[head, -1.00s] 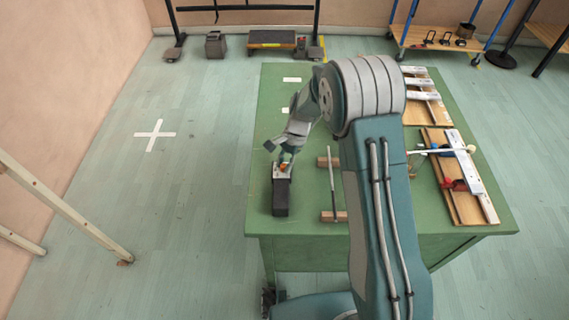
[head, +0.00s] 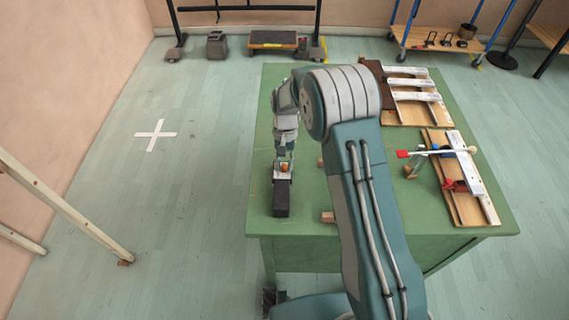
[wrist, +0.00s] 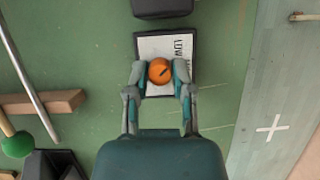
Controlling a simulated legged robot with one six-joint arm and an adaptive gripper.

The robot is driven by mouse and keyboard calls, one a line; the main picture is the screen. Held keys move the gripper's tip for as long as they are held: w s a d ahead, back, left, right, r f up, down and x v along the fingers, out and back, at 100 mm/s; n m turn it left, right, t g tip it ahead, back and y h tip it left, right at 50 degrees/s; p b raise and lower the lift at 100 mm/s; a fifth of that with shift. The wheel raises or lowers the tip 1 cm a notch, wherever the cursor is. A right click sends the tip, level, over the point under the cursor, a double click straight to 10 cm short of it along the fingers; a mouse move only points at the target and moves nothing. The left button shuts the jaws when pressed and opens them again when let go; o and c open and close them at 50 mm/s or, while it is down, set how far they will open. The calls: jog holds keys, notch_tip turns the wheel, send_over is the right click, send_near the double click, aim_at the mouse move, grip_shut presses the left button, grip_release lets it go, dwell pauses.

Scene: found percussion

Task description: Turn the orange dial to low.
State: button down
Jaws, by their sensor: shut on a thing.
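The orange dial (head: 285,168) sits on a small dark-edged box with a white face plate at the left of the green table. In the wrist view the dial (wrist: 160,71) is round, with a dark pointer line slanting to the upper right. The word LOW is printed on the white plate (wrist: 151,46), above and right of the dial; other lettering is hidden by a finger. My gripper (wrist: 160,80) is shut on the dial, with one finger on each side. In the head view my gripper (head: 284,159) comes down on it from above.
A dark block (head: 281,199) stands by the dial's plate. A metal rod (wrist: 30,78) lies across a wooden block (wrist: 48,102), with a green ball-ended mallet (wrist: 17,145) nearby. Wooden boards with white bars (head: 459,178) lie on the table's right side.

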jog(key=shift+w, duration=0.15)
dwell(0.4)
jog(key=shift+c, duration=2.4)
grip_release()
jog(key=shift+a, duration=0.1)
jog(key=v, duration=1.2)
jog(key=shift+a, duration=0.1)
